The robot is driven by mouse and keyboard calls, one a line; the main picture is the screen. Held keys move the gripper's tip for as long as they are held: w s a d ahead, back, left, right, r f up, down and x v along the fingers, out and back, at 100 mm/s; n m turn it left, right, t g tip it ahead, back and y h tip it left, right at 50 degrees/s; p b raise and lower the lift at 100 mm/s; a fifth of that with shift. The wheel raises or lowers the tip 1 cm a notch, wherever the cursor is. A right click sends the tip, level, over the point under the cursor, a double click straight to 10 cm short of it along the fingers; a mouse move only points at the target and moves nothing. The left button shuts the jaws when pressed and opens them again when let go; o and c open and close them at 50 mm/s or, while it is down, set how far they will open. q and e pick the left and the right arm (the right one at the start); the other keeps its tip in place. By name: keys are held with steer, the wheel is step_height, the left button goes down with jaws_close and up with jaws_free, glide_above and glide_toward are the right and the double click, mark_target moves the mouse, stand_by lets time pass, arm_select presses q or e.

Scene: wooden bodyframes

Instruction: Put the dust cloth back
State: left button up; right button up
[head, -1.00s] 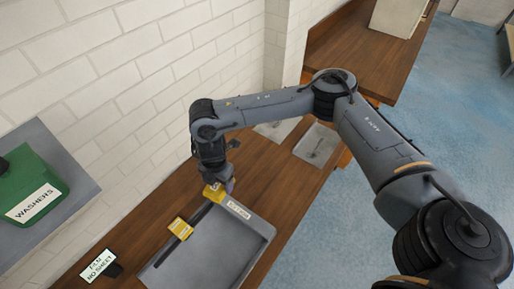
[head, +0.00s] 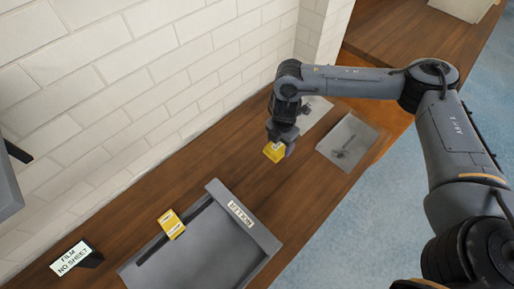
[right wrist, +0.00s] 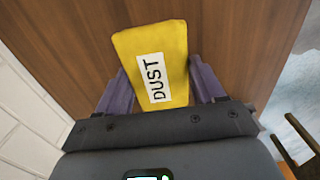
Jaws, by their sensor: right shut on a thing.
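The dust cloth (head: 274,152) is a yellow block-like piece, and in the right wrist view (right wrist: 157,60) its white label reads DUST. My right gripper (head: 284,147) is shut on it, with one purple finger on each side in the right wrist view (right wrist: 160,88). It holds the cloth over the wooden bench, beyond the grey tray; the gap to the bench is hard to tell. A second yellow piece (head: 171,224) sits at the left rim of the grey tray (head: 262,243). My left gripper is not in view.
A brick wall (head: 150,70) runs along the back.

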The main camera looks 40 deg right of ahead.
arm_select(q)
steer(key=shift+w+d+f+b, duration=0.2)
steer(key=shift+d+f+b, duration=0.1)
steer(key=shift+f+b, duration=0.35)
arm_select(e)
glide_above(256, 151)
step_height(256, 151, down, 6)
steer(key=shift+w+d+r, duration=0.1)
steer(key=shift+r, duration=0.1)
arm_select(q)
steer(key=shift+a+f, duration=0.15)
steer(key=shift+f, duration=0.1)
arm_select(e)
steer(key=shift+f, duration=2)
arm_select(q)
steer(key=shift+b, duration=0.3)
arm_select(e)
steer(key=shift+f, duration=0.2)
steer(key=o, duration=0.9)
steer(key=shift+o, duration=0.2)
steer(key=shift+r, duration=0.2)
steer(key=shift+r, duration=0.2)
arm_select(q)
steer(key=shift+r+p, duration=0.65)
steer(key=shift+p, duration=0.05)
arm_select(e)
step_height(256, 151, up, 12)
steer(key=shift+f, duration=0.15)
